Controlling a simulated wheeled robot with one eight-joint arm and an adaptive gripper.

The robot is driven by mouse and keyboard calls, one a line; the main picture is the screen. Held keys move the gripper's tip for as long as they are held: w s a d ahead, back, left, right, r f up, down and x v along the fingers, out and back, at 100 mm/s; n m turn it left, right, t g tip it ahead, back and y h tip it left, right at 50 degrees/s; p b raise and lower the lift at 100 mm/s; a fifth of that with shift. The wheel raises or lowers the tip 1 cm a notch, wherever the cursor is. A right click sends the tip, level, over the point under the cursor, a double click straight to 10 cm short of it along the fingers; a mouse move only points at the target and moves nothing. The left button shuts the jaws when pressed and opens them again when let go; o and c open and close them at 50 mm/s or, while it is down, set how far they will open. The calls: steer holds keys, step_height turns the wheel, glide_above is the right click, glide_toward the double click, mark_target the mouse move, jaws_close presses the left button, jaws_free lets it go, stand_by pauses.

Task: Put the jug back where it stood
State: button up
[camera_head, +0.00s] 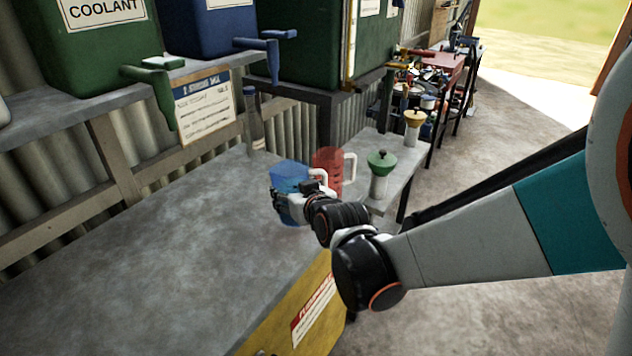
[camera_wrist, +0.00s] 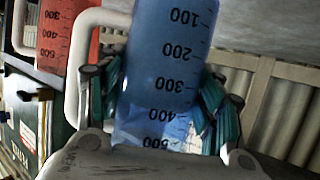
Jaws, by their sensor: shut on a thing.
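A blue translucent measuring jug (camera_head: 288,177) is at the far end of the grey bench (camera_head: 150,260). In the wrist view the blue jug (camera_wrist: 165,60) fills the middle, its printed scale upside down. My gripper (camera_head: 300,193) is shut on it; in the wrist view the teal-padded fingers of my gripper (camera_wrist: 160,105) lie on either side of its body. A red jug (camera_head: 327,168) with a white handle stands just right of the blue one. The red jug (camera_wrist: 62,35) also shows in the wrist view. I cannot tell whether the blue jug's base touches the bench.
A dark bottle (camera_head: 254,122) stands at the back wall. A green-topped container (camera_head: 381,172) and a yellow-topped one (camera_head: 413,128) stand to the right. A green coolant tank (camera_head: 90,40) and a blue tank (camera_head: 210,28) with taps overhang the bench. The near bench top is clear.

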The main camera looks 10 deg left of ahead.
steer(key=shift+f+b, duration=1.65)
steer(key=shift+f, duration=0.6)
steer(key=shift+r, duration=0.15)
steer(key=o, duration=1.6)
